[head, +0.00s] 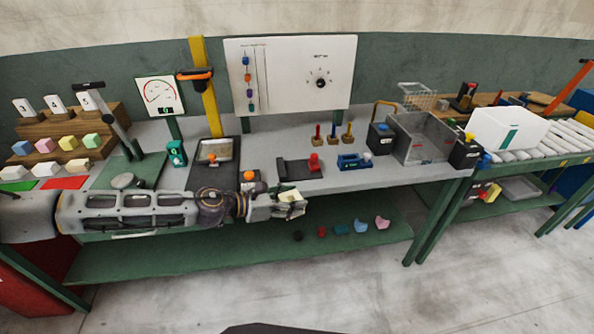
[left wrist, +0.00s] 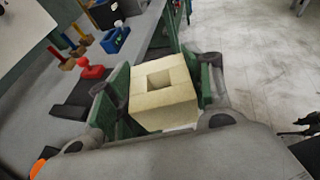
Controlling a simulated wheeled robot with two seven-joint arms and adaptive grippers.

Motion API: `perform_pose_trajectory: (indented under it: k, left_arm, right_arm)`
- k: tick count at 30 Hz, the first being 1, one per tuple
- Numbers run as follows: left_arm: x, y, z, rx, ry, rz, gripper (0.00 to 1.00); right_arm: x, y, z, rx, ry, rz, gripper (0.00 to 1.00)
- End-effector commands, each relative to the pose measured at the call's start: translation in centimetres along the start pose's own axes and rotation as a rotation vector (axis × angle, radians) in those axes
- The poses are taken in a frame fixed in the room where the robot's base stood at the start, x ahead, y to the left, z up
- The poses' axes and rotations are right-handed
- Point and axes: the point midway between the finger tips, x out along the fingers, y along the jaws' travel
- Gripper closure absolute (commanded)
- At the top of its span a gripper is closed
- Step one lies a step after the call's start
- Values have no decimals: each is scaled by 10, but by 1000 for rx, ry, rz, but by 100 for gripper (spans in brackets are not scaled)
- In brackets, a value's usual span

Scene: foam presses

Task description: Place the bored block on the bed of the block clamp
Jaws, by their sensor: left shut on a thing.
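The bored block (left wrist: 166,105) is a cream cube with a square hole in its top face. In the left wrist view it sits between the two green-lined fingers of my left gripper (left wrist: 163,92), which is shut on it. In the head view the block (head: 290,196) shows small at my left gripper (head: 291,204), in front of the bench's front edge. A dark fixture with a red knob (head: 314,161), probably the block clamp, lies on the bench just behind the gripper. Its dark bed (head: 298,170) looks empty. My right gripper is not in view.
A blue fixture (head: 355,162) stands right of the red knob, and several upright pegs (head: 333,134) stand behind. A dark-based press (head: 214,178) is to the left. Coloured pieces (head: 341,229) lie on the lower shelf. A grey open bin (head: 424,140) is farther right.

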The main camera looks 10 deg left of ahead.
Motion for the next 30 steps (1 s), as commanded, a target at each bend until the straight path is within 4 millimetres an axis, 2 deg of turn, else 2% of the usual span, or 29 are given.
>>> perform_pose_trajectory:
  k: [15, 22, 30]
  left_arm:
    - [4, 1, -6, -42, 2, 103, 69]
    - [4, 3, -8, -57, 1, 143, 69]
    - [3, 5, -12, -73, 1, 189, 69]
  right_arm:
    - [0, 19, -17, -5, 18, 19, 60]
    - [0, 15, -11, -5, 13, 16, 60]
    - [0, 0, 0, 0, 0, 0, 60]
